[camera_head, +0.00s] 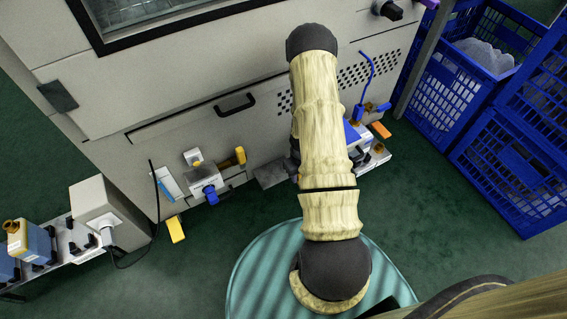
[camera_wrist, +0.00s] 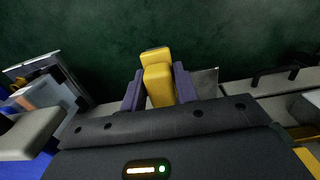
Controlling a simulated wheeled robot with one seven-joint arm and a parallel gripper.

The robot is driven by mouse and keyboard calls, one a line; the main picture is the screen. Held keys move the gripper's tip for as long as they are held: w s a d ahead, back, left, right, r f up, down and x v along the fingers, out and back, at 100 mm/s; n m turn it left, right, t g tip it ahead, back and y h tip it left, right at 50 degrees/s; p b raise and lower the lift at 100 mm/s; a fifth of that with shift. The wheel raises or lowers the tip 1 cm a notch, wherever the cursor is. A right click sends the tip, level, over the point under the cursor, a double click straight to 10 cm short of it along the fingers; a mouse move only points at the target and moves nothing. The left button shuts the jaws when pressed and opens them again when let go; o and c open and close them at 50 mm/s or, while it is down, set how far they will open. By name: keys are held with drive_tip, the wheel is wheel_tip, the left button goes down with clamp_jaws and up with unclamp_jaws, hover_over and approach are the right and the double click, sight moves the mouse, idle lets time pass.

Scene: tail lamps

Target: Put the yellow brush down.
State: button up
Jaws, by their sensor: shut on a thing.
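The yellow brush (camera_wrist: 158,78) stands between the two purple fingers of my gripper (camera_wrist: 158,90) in the wrist view. The fingers are shut on it, one on each side. It points away from the palm, with green floor behind it in the picture. What its far end touches, if anything, I cannot tell. In the head view my arm covers the gripper and the held brush.
A grey machine (camera_head: 225,60) with a dark handle (camera_head: 235,104) stands ahead. Blue crates (camera_head: 510,140) are at the right. A yellow piece (camera_head: 175,229) lies low by the machine. Green floor is open.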

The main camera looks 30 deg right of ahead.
drive_tip(key=w+f+b, duration=0.2)
drive_tip(key=w+b, duration=0.2)
drive_tip(key=w, duration=0.7)
drive_tip(key=shift+w+a, duration=0.15)
drive_tip(key=shift+a, duration=0.05)
drive_tip(key=shift+w+f+b, duration=0.2)
drive_tip(key=shift+f+b, duration=1.25)
drive_tip(key=shift+f, duration=0.85)
drive_tip(key=shift+f, duration=0.35)
drive_tip(key=o, duration=1.1)
